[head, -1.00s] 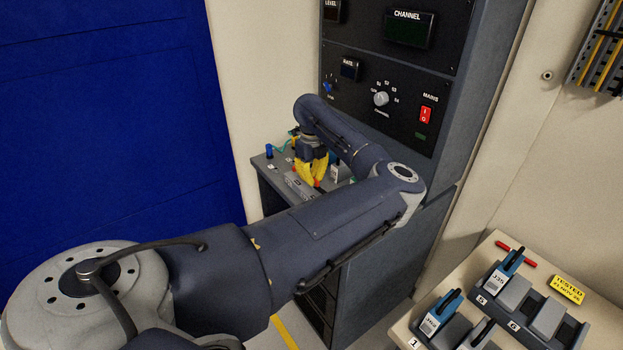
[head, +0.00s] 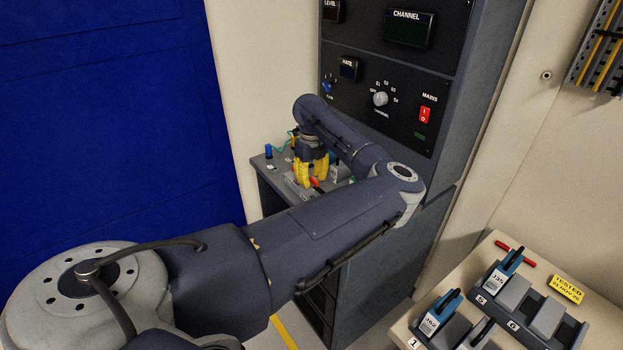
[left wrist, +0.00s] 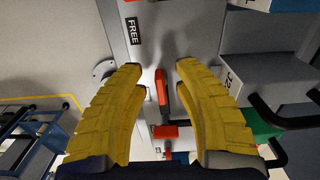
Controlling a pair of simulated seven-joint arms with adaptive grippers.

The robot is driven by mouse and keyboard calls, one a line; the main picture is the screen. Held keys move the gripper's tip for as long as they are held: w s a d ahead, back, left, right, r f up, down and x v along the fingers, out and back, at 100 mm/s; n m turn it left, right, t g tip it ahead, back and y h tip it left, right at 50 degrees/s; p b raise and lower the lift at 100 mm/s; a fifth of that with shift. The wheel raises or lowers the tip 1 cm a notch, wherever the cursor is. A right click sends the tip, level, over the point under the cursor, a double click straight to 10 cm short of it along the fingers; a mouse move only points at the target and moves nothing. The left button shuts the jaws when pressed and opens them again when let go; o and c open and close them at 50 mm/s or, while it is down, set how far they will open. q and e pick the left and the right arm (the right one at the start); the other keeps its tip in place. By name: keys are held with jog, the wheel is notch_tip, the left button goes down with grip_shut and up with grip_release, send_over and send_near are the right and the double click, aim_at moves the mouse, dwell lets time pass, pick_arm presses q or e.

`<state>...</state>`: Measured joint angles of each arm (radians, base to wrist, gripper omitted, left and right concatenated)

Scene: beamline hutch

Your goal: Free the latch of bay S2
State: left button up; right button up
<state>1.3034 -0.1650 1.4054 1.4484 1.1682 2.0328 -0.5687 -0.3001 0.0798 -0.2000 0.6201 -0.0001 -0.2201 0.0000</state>
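My left gripper (head: 311,182) has yellow fingers and is over the bench at the foot of the dark rack. In the left wrist view the gripper (left wrist: 160,78) is open. A red latch lever (left wrist: 162,92) shows in the gap between the fingers, and neither finger visibly touches it. A plate beside it carries a label FREE (left wrist: 133,32). A second red piece (left wrist: 165,132) lies nearer the wrist. I cannot read a bay S2 mark, so I cannot tell which bay this lever belongs to. My right gripper is not in view.
Grey and green modules (left wrist: 262,138) with black handles stand close on the right in the left wrist view. The rack (head: 390,110) rises behind the bench.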

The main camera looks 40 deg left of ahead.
pick_arm(q)
jog(key=shift+r, duration=0.1)
notch_tip(320, 180, up, 12)
dwell(0.6)
dwell(0.4)
